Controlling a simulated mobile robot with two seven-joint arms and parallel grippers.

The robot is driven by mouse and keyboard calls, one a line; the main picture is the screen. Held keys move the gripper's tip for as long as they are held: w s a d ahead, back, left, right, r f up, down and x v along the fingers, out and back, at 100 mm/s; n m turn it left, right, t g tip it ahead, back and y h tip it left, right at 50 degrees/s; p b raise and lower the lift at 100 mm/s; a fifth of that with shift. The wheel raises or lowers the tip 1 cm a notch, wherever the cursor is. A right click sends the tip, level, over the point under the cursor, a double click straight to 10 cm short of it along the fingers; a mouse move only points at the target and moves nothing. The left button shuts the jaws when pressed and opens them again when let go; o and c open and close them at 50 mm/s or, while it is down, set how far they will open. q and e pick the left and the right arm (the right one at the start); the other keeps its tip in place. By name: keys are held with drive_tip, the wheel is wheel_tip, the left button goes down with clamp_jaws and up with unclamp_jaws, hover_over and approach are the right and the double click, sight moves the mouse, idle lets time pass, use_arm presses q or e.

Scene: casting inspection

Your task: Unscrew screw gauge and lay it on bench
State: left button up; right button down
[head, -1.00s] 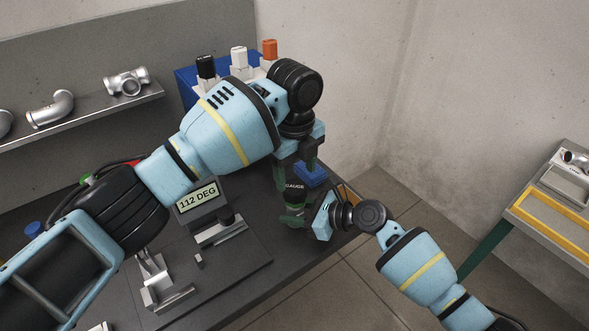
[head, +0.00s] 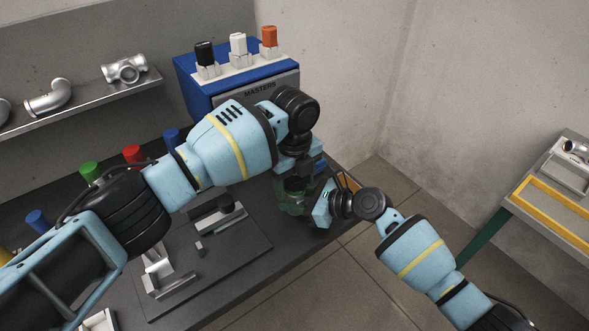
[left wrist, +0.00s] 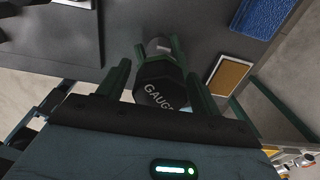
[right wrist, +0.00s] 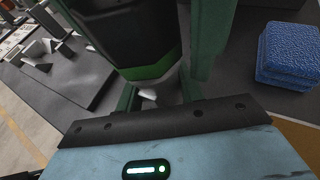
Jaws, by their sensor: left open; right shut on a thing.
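The screw gauge (left wrist: 160,85) has a black head with white GAUGE lettering. It also shows in the right wrist view (right wrist: 125,30) as a dark body with a green band. My left gripper (left wrist: 162,80) is open, its fingers on either side of the gauge head. A silver casting (right wrist: 165,85) sits directly below the gauge, mostly hidden. My right gripper (right wrist: 160,90) is shut on this casting. In the head view my left gripper (head: 296,180) is above my right gripper (head: 298,200), and the gauge is largely hidden. The dark bench (head: 260,268) lies below.
A blue MASTERS box (head: 205,95) stands at the back. A blue pad (right wrist: 290,55) and a brown-faced pad (left wrist: 228,75) lie near the bench's right edge. A metal fixture (head: 165,275) stands on a dark plate. A yellow-framed side table (head: 545,220) is at right.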

use_arm(q)
drive_tip(key=shift+f, duration=0.45)
drive_tip(key=c, duration=1)
drive_tip(key=n, duration=0.5)
drive_tip(key=shift+d, duration=0.1)
drive_tip(key=n, duration=1)
drive_tip(key=shift+r, duration=0.1)
drive_tip(key=n, duration=0.5)
drive_tip(key=o, duration=1.1)
